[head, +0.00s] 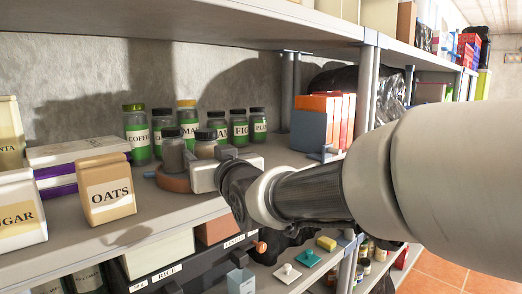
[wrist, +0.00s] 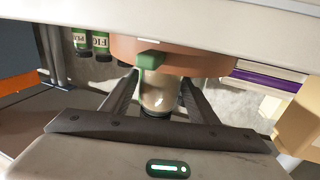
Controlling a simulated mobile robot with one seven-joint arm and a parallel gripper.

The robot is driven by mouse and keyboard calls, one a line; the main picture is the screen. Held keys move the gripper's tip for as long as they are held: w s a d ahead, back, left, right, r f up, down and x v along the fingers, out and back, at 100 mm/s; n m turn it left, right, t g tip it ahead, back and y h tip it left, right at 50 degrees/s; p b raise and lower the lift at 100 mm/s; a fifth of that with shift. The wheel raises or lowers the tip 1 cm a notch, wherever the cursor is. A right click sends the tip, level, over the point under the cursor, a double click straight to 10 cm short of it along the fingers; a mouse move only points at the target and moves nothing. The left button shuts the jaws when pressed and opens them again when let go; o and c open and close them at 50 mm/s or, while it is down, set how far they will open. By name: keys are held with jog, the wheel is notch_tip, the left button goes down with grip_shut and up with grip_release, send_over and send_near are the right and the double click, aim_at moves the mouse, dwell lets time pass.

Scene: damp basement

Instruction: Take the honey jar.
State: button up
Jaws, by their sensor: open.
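No label reading honey is legible on any jar. A clear jar with pale beige contents and a dark lid (head: 206,147) stands on a round brown stand (head: 173,181) on the shelf. It appears upside down in the wrist view (wrist: 160,95), between the two fingers of my gripper (wrist: 158,82). My gripper also shows in the head view (head: 212,174), in front of the stand and partly hiding this jar. The fingers are open, one on each side of the jar; I cannot tell if they touch it. A greyish jar (head: 173,155) stands left of it.
Behind stand green-labelled jars, including coffee (head: 137,135), fig (head: 239,127) and plum (head: 258,125). An oats box (head: 106,190) and sugar box (head: 19,208) are at left. Orange boxes (head: 320,103) stand at right. An upper shelf (head: 240,20) hangs overhead.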

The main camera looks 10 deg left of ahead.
jog(key=c, duration=0.9)
jog(key=shift+r, duration=0.1)
jog(key=shift+c, duration=1)
